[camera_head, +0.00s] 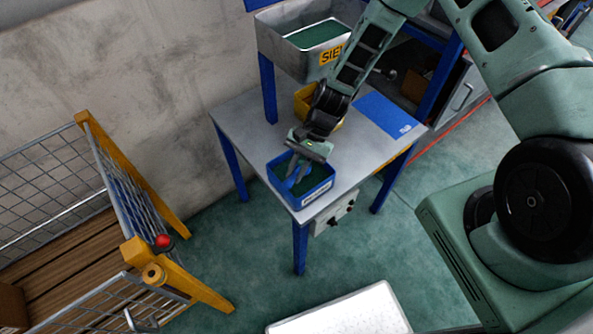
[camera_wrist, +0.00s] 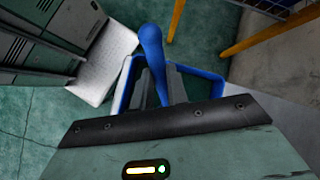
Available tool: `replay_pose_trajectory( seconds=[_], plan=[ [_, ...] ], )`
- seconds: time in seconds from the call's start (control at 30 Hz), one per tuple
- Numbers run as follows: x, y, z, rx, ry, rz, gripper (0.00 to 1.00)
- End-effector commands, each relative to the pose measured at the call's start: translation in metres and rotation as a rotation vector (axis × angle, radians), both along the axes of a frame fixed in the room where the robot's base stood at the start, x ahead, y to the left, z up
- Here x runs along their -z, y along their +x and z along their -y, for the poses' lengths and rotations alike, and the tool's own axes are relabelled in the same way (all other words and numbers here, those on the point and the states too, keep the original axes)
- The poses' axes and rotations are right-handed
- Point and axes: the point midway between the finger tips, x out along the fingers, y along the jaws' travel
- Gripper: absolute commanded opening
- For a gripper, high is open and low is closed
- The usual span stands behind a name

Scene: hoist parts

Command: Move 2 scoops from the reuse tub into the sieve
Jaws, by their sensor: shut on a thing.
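A blue tub (camera_head: 318,193) with a white label too small to read stands at the table's front corner, with dark green content inside. My gripper (camera_head: 296,172) points down into it. In the wrist view, my gripper (camera_wrist: 160,88) is shut on a blue scoop (camera_wrist: 151,45), whose rounded handle sticks up between the fingers. The scoop's bowl is hidden, so I cannot tell whether it is loaded. The blue tub's rim (camera_wrist: 124,85) surrounds the fingers there. The sieve, a grey metal box (camera_head: 275,45) with a yellow "SIE" sign partly covered by my arm, is at the back with a green inside.
A yellow tub (camera_head: 303,100) stands behind my gripper, partly hidden by my arm. A blue mat (camera_head: 385,115) lies on the grey table (camera_head: 240,115), right of it. A wire-sided crate (camera_head: 125,210) with yellow posts stands on the floor at left.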

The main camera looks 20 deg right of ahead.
Motion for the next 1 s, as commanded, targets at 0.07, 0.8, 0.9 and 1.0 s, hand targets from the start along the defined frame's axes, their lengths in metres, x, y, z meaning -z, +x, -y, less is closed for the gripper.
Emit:
replay_pose_trajectory(
  seconds=[0.07,0.8,0.9,1.0],
  plan=[
    [-0.013,0.0,0.0,0.0,0.0,0.0,0.0],
    [-0.065,0.0,0.0,0.001,0.0,-0.001,0.0],
    [-0.065,0.0,0.0,0.001,0.0,-0.001,0.0],
    [-0.065,0.0,0.0,0.001,0.0,-0.001,0.0]
  ],
)
